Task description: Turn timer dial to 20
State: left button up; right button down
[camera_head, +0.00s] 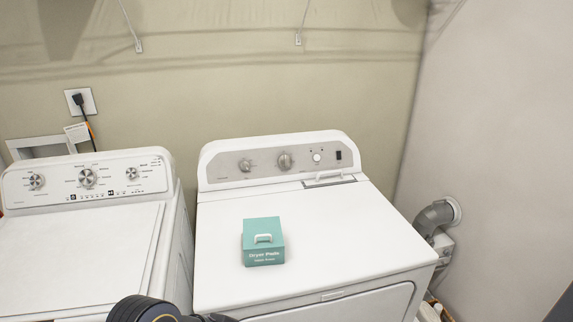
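The dryer (310,235) on the right has a grey control panel with two knobs. The larger knob (285,161) is near the panel's middle, and a smaller knob (245,165) is to its left. Which one is the timer dial, and any numbers around them, are too small to tell. A small round white control (317,157) and a dark switch (338,155) sit farther right. A dark part of my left arm shows at the bottom edge, in front of the machines and well below the panel. I cannot make out either gripper's fingers.
A washer (80,240) with several dials is on the left, with a narrow gap between. A grey vent duct (433,217) is at the right wall. The dryer top is otherwise mostly clear.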

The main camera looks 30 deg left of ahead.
aim_at(284, 161)
jog(key=u, duration=0.5)
jog(key=i+l+u, duration=0.1)
jog(key=u, duration=0.3)
jog(key=i+l+u, duration=0.1)
jog(key=u, duration=0.3)
jog(key=l+u, duration=0.2)
jog(key=u, duration=0.25)
jog(key=l+u, duration=0.25)
jog(key=u, duration=0.15)
jog(key=l+u, duration=0.45)
jog(key=l, duration=1.2)
